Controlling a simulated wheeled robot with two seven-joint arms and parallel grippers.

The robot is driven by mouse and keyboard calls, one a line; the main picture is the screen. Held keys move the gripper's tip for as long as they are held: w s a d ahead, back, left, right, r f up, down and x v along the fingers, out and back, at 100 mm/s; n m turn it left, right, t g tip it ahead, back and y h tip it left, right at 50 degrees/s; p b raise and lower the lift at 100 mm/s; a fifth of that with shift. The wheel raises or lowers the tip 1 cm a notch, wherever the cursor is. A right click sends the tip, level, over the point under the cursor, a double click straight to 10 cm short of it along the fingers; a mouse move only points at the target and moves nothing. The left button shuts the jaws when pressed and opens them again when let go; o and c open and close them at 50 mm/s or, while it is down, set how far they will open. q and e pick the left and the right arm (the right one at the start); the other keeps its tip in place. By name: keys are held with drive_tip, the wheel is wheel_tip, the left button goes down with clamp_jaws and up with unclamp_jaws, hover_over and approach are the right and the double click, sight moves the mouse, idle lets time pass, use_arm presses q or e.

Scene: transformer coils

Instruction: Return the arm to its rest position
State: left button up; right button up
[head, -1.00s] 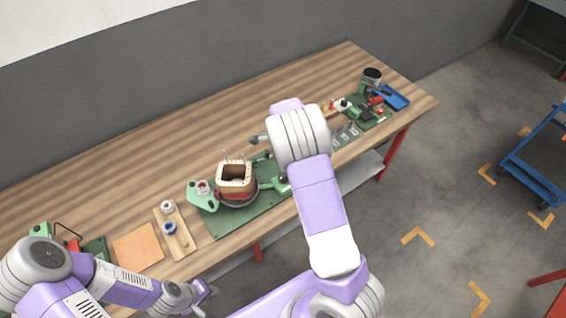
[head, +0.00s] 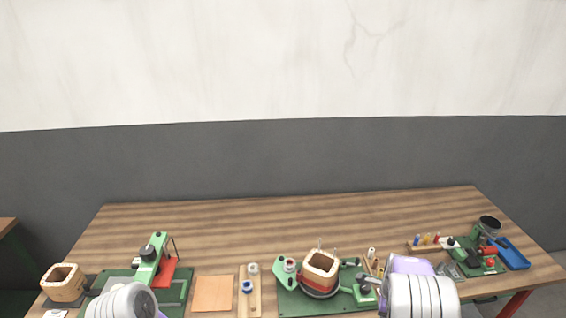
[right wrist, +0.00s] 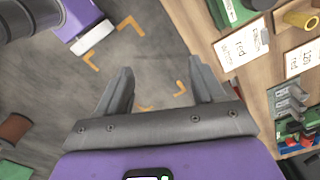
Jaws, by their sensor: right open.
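My right gripper (right wrist: 158,92) shows in the right wrist view with its two grey fingers spread apart and nothing between them. It hangs over the grey floor beside the wooden workbench edge. In the head view, my right arm covers the front of the bench at lower right, and its gripper is not visible there. My left arm shows only as a rounded link at the lower left of the head view; my left gripper is out of the picture.
The wooden workbench (head: 290,220) carries a coil on a green fixture (head: 320,268), another coil (head: 65,282) at left, a green press (head: 152,262), an orange sheet (head: 212,293) and a blue tray (head: 513,253). The bench's back strip is clear. In the wrist view, labelled cards (right wrist: 241,46) lie near the edge.

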drive_tip(key=s+a+f+n+b, duration=0.1)
drive_tip(key=s+a+f+n, duration=0.25)
drive_tip(key=f, duration=0.25)
drive_tip(key=s+a+f+n+y+b, duration=0.1)
drive_tip(key=s+a+f+n+b, duration=0.1)
drive_tip(key=s+f+n, duration=0.4)
drive_tip(key=s+a+f+n+b, duration=0.1)
drive_tip(key=s+a+f, duration=0.25)
drive_tip(key=f, duration=0.35)
use_arm(q)
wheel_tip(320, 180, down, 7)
drive_tip(key=b, duration=0.2)
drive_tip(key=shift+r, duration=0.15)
use_arm(e)
drive_tip(key=s+a+f+n+y, duration=0.3)
drive_tip(key=s+a+n, duration=0.6)
drive_tip(key=a, duration=0.2)
drive_tip(key=shift+s+f+t, duration=0.15)
drive_tip(key=shift+s+t, duration=0.05)
drive_tip(key=shift+t, duration=0.1)
